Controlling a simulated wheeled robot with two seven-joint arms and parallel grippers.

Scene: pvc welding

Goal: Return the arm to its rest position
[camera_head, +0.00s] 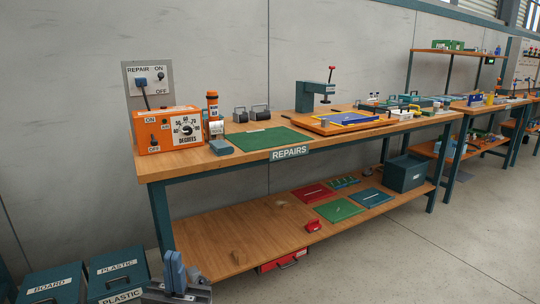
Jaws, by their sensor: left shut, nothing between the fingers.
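My left gripper (175,268) shows at the bottom edge of the head view, left of centre. Its blue-grey fingers point up and are shut with nothing between them. It is in front of the lower shelf (215,226) of the repair bench and well below the bench top (185,160). It appears to touch nothing, though its distance from the shelf is hard to tell. The rest of my left arm is mostly cut off by the frame. My right gripper is not in view.
An orange control box (153,133) and a green mat (270,138) are on the bench. Lidded bins, one marked BOARD (52,283) and another marked PLASTIC (117,268), stand left of my gripper. The floor at right (430,260) is clear.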

